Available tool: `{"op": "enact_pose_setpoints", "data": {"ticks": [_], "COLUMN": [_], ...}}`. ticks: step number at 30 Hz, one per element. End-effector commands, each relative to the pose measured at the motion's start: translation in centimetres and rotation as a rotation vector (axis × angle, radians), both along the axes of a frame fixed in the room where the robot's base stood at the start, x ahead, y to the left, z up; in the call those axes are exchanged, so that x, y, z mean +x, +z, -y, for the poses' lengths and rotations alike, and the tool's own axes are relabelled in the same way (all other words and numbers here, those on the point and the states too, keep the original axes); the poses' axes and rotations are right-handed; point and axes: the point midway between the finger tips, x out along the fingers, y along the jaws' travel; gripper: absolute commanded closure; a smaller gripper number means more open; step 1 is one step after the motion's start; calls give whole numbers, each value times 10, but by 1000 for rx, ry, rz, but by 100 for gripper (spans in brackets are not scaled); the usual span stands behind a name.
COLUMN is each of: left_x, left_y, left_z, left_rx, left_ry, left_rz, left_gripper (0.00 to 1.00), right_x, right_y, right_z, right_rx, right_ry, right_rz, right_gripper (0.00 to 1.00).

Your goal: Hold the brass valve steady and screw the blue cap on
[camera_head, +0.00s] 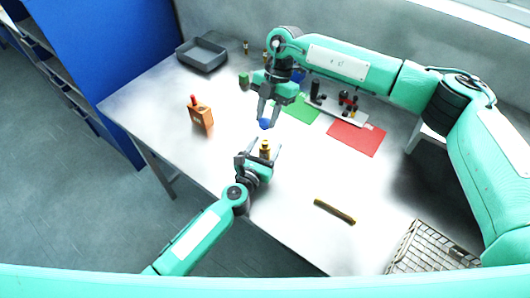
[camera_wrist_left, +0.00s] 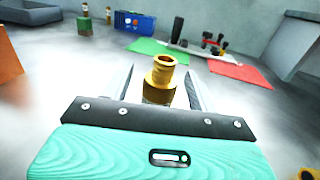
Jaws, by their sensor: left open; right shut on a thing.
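The brass valve (camera_head: 265,147) stands upright on the table in the head view. It also shows in the left wrist view (camera_wrist_left: 160,77), with its round neck bare at the top. My left gripper (camera_head: 265,152) is open, with one finger on each side of the valve. In the left wrist view a gap shows between the fingers and the valve. The blue cap (camera_head: 265,124) is held in my right gripper (camera_head: 266,116), above and slightly behind the valve. The cap is apart from the valve. My right gripper is not clearly seen in the left wrist view.
An orange block with a red top (camera_head: 201,115) stands at left. A dark grey tray (camera_head: 202,56) is at the back left. A green mat (camera_head: 300,108), a red mat (camera_head: 356,138) and a rack of dark parts lie behind. A brass bar (camera_head: 334,211) and a wire basket (camera_head: 431,250) are at right.

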Motion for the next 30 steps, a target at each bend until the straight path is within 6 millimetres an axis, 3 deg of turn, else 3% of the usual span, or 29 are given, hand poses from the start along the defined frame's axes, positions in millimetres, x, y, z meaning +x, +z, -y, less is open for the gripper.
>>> {"op": "enact_pose_setpoints", "data": {"ticks": [9,18,23,30], "left_x": [1,1,1,1], "left_y": [0,0,0,0], "left_z": [1,0,0,0], "left_rx": [0,0,0,0], "left_ry": [0,0,0,0], "left_rz": [0,0,0,0], "left_gripper": [43,100,100,100], "right_x": [0,0,0,0], "right_y": [0,0,-4,-36], "right_z": [0,0,0,0], "right_rx": [0,0,-1,0], "right_ry": [0,0,0,-1], "right_rz": [0,0,-1,-3], "right_gripper": [93,93,93,93]}}
